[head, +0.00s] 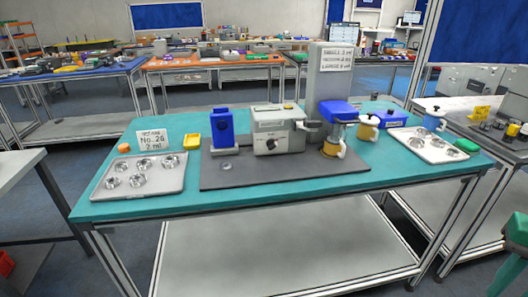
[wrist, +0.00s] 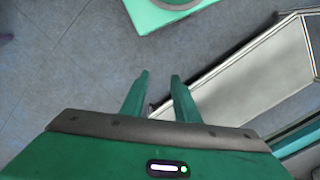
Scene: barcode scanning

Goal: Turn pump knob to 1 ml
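The pump is a grey box (head: 272,130) on a dark mat near the middle of the teal table. A small dark round knob (head: 271,144) sits on its front face; its setting is too small to read. My gripper (wrist: 160,74) shows in the wrist view with two green fingers apart and nothing between them. It hangs over the floor beside a table's metal frame, away from the pump. The pump and knob do not show in the wrist view. A green part of mine shows at the lower right of the head view.
Trays (head: 112,193) with metal pieces lie at both ends. The mat's front strip (head: 260,178) is clear.

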